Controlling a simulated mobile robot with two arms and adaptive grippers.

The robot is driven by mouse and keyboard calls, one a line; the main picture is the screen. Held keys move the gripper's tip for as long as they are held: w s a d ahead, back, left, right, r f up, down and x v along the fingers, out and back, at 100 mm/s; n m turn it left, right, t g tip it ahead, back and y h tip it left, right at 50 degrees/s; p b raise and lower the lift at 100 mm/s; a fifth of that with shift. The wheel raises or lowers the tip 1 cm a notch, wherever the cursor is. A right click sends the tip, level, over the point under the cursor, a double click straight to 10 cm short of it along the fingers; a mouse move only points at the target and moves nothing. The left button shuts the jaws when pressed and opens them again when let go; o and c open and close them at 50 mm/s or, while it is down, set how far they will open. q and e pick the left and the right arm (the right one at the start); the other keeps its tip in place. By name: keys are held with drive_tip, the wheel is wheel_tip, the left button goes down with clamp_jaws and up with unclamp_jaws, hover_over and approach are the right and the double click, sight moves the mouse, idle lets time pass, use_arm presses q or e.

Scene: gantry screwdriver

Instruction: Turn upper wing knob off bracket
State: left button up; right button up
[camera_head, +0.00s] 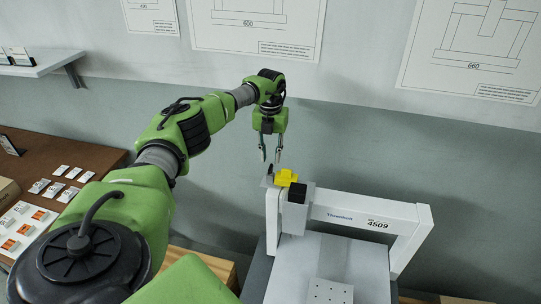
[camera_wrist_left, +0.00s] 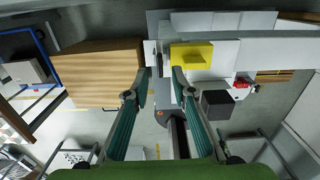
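The yellow wing knob (camera_head: 286,177) sits at the top left corner of the white gantry (camera_head: 375,210), beside a small grey bracket plate (camera_head: 267,181). In the left wrist view the knob shows as a yellow block (camera_wrist_left: 191,55), by the tip of the right-hand finger. My left gripper (camera_head: 270,160) points down just above and slightly left of the knob. Its two fingers are spread with nothing between them; the gap also shows in the left wrist view (camera_wrist_left: 161,72). Whether a fingertip touches the knob I cannot tell. My right gripper is out of view.
A black block (camera_head: 297,193) is on the gantry just below the knob; it also shows in the left wrist view (camera_wrist_left: 217,104). A brown table (camera_head: 60,150) with small cards stands at the left. A wall with drawings is behind. Wooden boxes (camera_wrist_left: 98,72) stand lower down.

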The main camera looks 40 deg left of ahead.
sight(270, 167)
use_arm(q)
wheel_tip(270, 167, up, 8)
drive_tip(key=shift+f, duration=0.1)
idle(0.7)
